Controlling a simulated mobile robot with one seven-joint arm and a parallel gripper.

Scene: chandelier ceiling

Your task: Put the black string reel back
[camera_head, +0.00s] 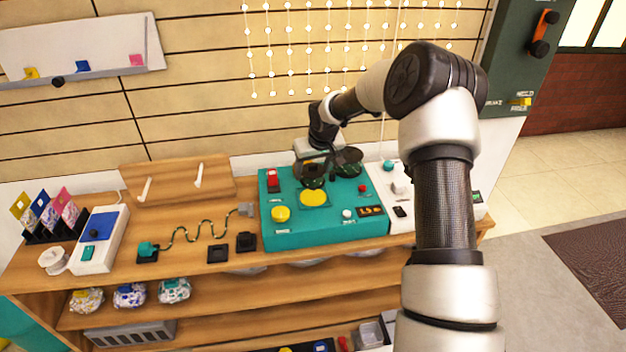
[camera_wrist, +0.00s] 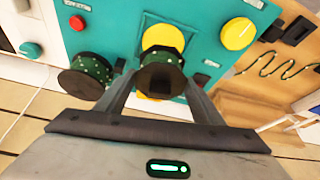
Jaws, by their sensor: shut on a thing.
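A reel with dark flanges and dark green, light-dotted string (camera_wrist: 162,62) is between the fingers of my gripper (camera_wrist: 160,92), which is shut on it. In the head view the same reel (camera_head: 313,183) is above the teal station (camera_head: 335,228), just behind a yellow disc; I cannot tell if it touches the surface. A second similar reel (camera_head: 347,163) is at the station's back, right of the held one. It shows to the left in the wrist view (camera_wrist: 84,78). My gripper (camera_head: 317,163) partly hides the held reel in the head view.
A wavy green cord (camera_head: 195,233) lies left on the wooden bench. Strings of lights (camera_head: 330,50) hang behind.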

